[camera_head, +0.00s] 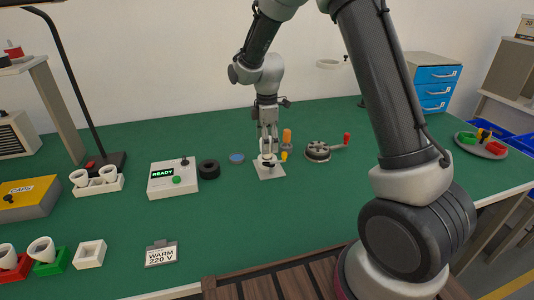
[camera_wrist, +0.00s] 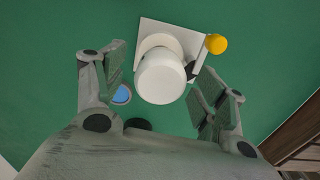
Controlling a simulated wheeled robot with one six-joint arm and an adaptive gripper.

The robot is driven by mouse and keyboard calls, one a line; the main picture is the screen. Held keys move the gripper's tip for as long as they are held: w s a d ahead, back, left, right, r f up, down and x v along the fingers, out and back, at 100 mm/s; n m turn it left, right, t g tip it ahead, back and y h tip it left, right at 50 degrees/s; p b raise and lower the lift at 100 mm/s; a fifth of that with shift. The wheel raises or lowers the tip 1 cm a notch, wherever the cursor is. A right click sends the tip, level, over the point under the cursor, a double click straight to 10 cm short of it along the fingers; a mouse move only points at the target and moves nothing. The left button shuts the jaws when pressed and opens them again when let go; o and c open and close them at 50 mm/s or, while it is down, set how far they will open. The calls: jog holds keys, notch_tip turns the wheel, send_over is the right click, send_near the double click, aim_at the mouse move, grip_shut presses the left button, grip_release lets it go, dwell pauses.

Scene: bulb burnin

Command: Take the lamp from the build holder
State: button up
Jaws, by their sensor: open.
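The build holder (camera_head: 275,173) is a white square plate on the green bench in the head view. It also shows in the wrist view (camera_wrist: 150,27). The lamp (camera_wrist: 161,76) is a white rounded body standing on that plate in the wrist view. In the head view my gripper largely hides it. My gripper (camera_head: 268,150) points down over the holder with its fingers apart. In the wrist view my gripper (camera_wrist: 160,90) has one finger on each side of the lamp, with a visible gap on both sides. I cannot tell how far above it the fingertips are.
A yellow knob (camera_wrist: 216,44) stands close beside the holder. A blue disc (camera_head: 237,157), a black ring (camera_head: 209,169), an orange-handled tool (camera_head: 287,138) and a round device with a red-knobbed lever (camera_head: 318,151) surround it. A READY box (camera_head: 173,180) stands left.

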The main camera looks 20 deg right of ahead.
jog(key=shift+f, duration=1.5)
jog(key=shift+d, duration=0.1)
jog(key=c, duration=1.1)
jog(key=shift+r, duration=0.1)
notch_tip(320, 180, up, 14)
jog(key=shift+r, duration=0.2)
